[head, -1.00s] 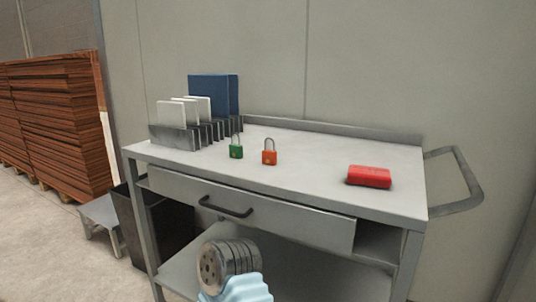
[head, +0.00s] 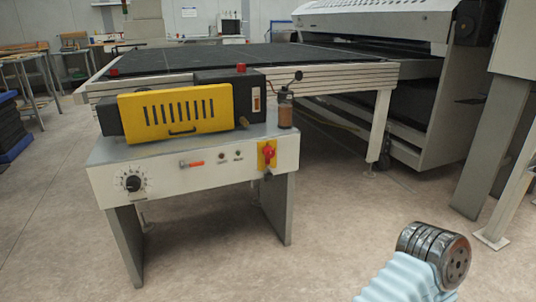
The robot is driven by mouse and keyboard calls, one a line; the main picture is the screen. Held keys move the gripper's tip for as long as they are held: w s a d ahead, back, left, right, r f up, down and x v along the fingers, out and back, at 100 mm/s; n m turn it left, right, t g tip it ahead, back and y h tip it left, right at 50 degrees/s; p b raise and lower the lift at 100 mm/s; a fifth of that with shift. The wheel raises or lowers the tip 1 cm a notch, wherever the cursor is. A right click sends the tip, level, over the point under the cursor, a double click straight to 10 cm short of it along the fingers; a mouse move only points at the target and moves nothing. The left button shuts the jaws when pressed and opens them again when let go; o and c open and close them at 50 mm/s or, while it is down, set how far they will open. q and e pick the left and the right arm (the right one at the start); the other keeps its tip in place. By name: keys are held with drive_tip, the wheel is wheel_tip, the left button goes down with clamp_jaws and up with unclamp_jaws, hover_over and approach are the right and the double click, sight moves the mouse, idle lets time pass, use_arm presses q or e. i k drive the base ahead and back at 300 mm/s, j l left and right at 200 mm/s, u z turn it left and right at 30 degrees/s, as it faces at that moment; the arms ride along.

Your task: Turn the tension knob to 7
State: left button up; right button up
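A black round knob (head: 132,183) with a dial of marks around it sits at the left end of the front panel of a white-grey machine (head: 204,167). Its pointer setting and the numbers are too small to read. The label under it is also too small to read. Neither of my grippers' fingers shows. Only a part of my arm, with a metal end and a pale blue sleeve, shows at the bottom right, well away from the knob.
The panel also has an orange-red lever (head: 192,164) and a red switch on a yellow plate (head: 267,155). A yellow vented cover (head: 177,112) sits on top. A large dark-topped table (head: 240,57) stands behind. The floor (head: 60,235) in front is clear.

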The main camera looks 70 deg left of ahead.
sight(133, 183)
drive_tip(key=u, duration=2.95)
